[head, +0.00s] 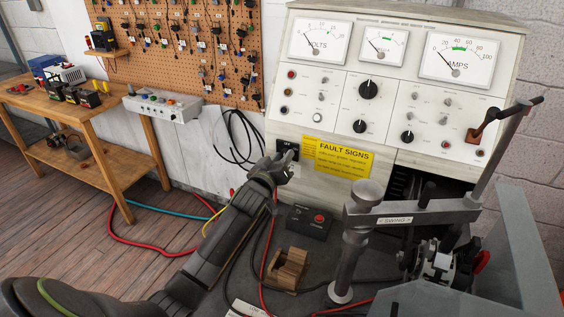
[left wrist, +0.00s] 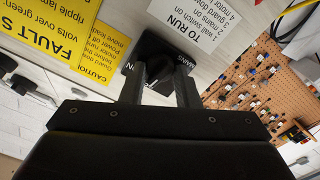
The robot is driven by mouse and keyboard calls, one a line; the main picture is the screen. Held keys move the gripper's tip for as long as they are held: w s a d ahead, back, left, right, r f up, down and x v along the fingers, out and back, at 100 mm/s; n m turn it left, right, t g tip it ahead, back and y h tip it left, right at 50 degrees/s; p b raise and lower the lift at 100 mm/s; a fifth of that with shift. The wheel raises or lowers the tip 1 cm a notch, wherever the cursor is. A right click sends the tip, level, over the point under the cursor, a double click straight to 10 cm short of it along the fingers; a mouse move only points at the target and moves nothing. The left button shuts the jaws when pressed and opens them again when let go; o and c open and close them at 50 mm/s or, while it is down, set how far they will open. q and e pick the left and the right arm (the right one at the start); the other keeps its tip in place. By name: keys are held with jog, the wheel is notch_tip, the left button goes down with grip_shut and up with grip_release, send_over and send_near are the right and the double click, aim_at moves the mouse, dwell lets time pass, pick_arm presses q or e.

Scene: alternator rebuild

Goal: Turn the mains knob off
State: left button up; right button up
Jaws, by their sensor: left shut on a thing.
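The mains switch is a small black block (head: 285,147) low on the left of the grey test bench front, beside the yellow fault signs sheet. My left gripper (head: 287,161) reaches up to it from below. In the left wrist view, which is upside down, the block (left wrist: 175,48) carries a "MAINS" label, and the black mains knob (left wrist: 160,72) sits between the two fingers of my left gripper (left wrist: 161,82). The fingers are shut on the knob. The knob's exact pointing direction is partly hidden by the fingers. My right gripper is not in view.
The yellow fault signs sheet (head: 338,158) is right of the switch. Below are a black box with a red button (head: 309,222), a wooden block (head: 287,268) and a swing-arm fixture (head: 430,212). Cables lie around my left arm. A wooden workbench (head: 110,122) stands at left.

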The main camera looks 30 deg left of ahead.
pick_arm(q)
jog(key=shift+n, duration=1.1)
jog(key=o, duration=1)
jog(key=shift+c, duration=0.2)
jog(key=s+b, duration=0.3)
jog(key=s, duration=1.4)
jog(key=shift+s+d+b, duration=0.2)
jog(key=shift+d+b, duration=0.15)
jog(key=shift+d, duration=0.1)
jog(key=shift+f, duration=0.1)
